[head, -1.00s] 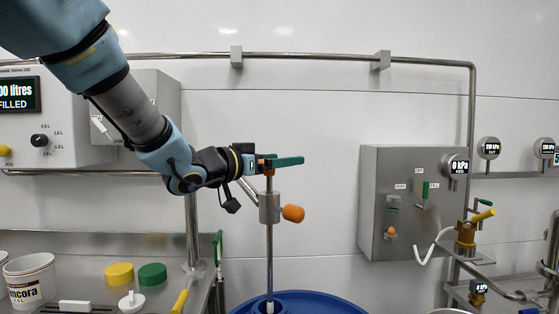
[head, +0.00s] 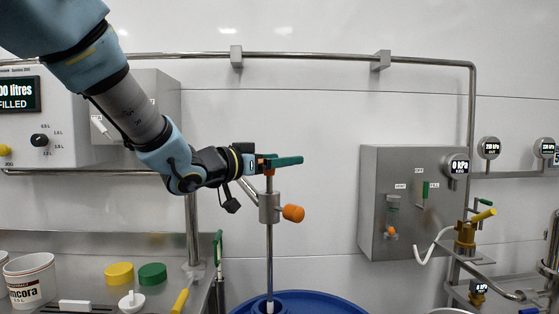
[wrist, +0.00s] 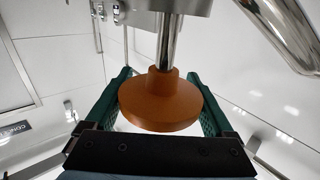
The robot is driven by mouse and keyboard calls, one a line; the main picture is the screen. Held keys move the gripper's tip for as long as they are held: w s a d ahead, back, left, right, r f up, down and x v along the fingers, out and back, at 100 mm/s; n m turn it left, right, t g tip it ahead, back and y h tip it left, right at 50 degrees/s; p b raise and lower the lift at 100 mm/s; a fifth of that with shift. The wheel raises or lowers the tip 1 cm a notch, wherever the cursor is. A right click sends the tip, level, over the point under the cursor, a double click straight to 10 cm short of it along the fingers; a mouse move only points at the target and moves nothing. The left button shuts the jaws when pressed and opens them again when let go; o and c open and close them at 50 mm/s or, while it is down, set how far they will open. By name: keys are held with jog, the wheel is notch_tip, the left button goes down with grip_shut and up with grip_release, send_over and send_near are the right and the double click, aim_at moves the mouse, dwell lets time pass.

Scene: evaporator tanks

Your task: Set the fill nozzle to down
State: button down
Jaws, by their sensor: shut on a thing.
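The fill nozzle is an upright steel rod (head: 270,250) that runs through a steel clamp block (head: 270,209). An orange knob (head: 293,213) sticks out on the block's right side. The rod's lower end goes into the opening of a blue drum (head: 320,305); its tip is hidden. At its top is a round orange cap (wrist: 160,108), which also shows in part in the head view (head: 269,172). My gripper (head: 285,161) is at the rod's top, with its green fingers on both sides of the cap and shut on it.
A steel control box (head: 405,225) with small switches is on the wall to the right.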

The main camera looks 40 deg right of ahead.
jog(key=shift+f+b, duration=1.4)
jog(key=shift+f, duration=0.9)
grip_release()
jog(key=a, duration=1)
jog(key=shift+a+b, duration=0.35)
jog(key=shift+a, duration=0.05)
